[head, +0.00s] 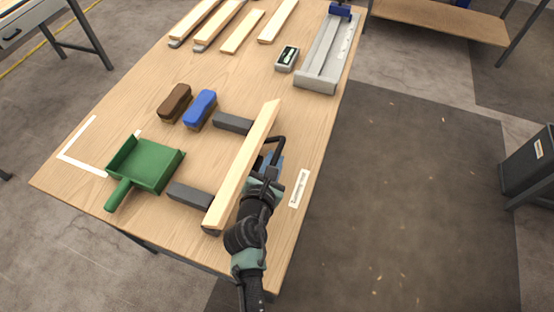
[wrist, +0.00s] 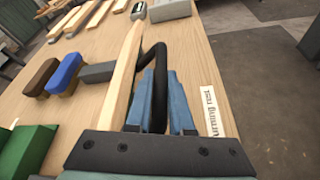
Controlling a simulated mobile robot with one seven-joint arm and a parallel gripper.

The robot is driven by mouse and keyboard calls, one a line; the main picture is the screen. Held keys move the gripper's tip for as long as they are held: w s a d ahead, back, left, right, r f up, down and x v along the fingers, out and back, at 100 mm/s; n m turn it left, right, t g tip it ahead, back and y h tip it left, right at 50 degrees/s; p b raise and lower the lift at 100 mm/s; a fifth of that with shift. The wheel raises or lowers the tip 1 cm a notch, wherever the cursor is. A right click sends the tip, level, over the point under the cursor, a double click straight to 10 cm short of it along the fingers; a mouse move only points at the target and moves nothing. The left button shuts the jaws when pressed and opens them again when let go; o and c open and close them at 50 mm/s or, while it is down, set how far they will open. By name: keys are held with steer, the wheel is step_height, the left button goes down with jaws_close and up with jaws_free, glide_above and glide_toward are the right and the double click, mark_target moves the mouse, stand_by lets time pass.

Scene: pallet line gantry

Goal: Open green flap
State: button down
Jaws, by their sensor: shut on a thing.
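I see no green flap in either view. My gripper (head: 268,164) is at the table's right side, beside a pale wooden plank (head: 243,165). In the wrist view its blue fingers are shut on a black bent bar (wrist: 160,55), which rises between them and curves toward the plank. Whether the bar is fixed to the plank is hidden.
The plank lies across two dark grey blocks (head: 233,122). A brown brush (head: 174,102) and a blue brush (head: 200,108) lie left of it. Several boards, a small grey box (head: 287,58) and a grey channel-shaped fixture (head: 322,55) are farther back. A white label (head: 299,188) lies right of my gripper.

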steer(key=shift+w+a+r+n+g+h+p, duration=0.15)
steer(key=shift+w+a+r+n+h+p, duration=0.2)
steer(key=shift+a+r+n+h+p, duration=0.5)
steer(key=shift+w+a+r+n+g+h+p, duration=0.2)
steer(key=shift+w+a+r+n+h+p, duration=0.15)
steer(key=shift+a+r+n+p, duration=0.55)
steer(key=shift+w+a+r+n+g+h+p, duration=0.25)
steer(key=shift+a+r+n+h+p, duration=0.35)
steer(key=shift+a+n+p, duration=0.6)
steer(key=shift+w+a+r+n+h+b, duration=0.1)
steer(key=shift+w+a+n+h+b, duration=0.15)
steer(key=shift+a, duration=0.4)
steer(key=shift+w+a+n+h+b, duration=0.1)
steer(key=shift+w+a+n+h, duration=0.15)
steer(key=shift+a, duration=0.35)
steer(key=shift+w+a+f+n+h+b, duration=0.1)
steer(key=shift+w+a+n+h+b, duration=0.1)
steer(key=shift+a+n+b, duration=0.3)
steer(key=shift+w+a+f+n+h+b, duration=0.1)
steer(key=shift+a+n+h+b, duration=0.15)
steer(key=shift+a, duration=0.4)
steer(key=shift+w+a+f+n+h+b, duration=0.1)
steer(key=shift+w+a+n+h+b, duration=0.1)
steer(key=shift+a+b, duration=0.35)
steer(key=shift+a, duration=0.2)
